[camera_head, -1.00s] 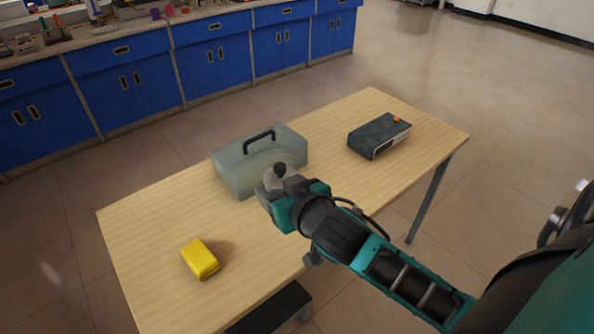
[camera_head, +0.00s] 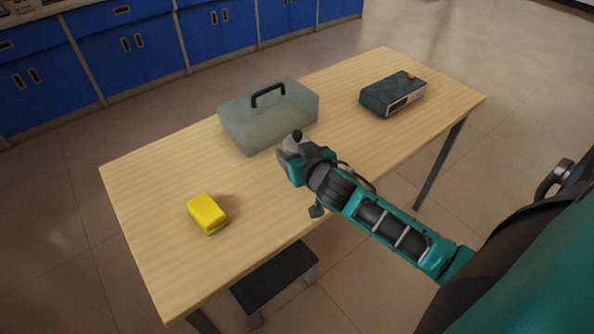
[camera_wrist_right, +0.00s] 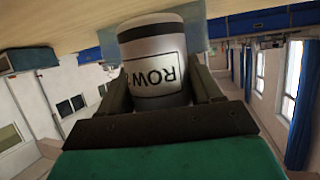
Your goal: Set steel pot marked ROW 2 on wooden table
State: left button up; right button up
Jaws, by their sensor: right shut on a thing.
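The steel pot (camera_head: 291,145) with a dark knob on its lid is in my right gripper (camera_head: 293,152). In the right wrist view the pot (camera_wrist_right: 155,52) is a pale metal cylinder with a white label reading ROW; the number is hidden. My right gripper (camera_wrist_right: 162,90) is shut on it, one finger on each side. The wooden table (camera_head: 160,190) lies below, and the pot is over its middle, in front of the translucent box. I cannot tell whether the pot touches the table. My left gripper is not in view.
The translucent box (camera_head: 268,118) with a black handle stands close behind the pot. A dark box-shaped device (camera_head: 391,95) lies at the table's right; a yellow block (camera_head: 207,213) lies at the left front. A dark stool (camera_head: 274,276) stands below the front edge.

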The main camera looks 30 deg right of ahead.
jog(key=shift+f+b, duration=0.75)
jog(key=shift+f, duration=1.7)
jog(key=o, duration=1.3)
jog(key=shift+f, duration=0.1)
jog(key=shift+s+r, duration=0.15)
jog(key=shift+r, duration=0.05)
jog(key=p+v, duration=0.2)
jog(key=v, duration=0.9)
jog(key=s+a+f+n+y, duration=0.1)
jog(key=s+a+f, duration=0.1)
jog(key=a+f, duration=0.1)
jog(key=s+a+f+n+g+y, duration=0.1)
jog(key=s+a+f+n+y, duration=0.1)
jog(key=s+a+f, duration=0.1)
jog(key=s+a+f+n+g+y, duration=0.1)
jog(key=s+a+f, duration=0.1)
jog(key=a+f, duration=0.2)
jog(key=shift+s+a+n+y, duration=0.3)
jog(key=shift+a, duration=0.1)
jog(key=shift+f, duration=0.1)
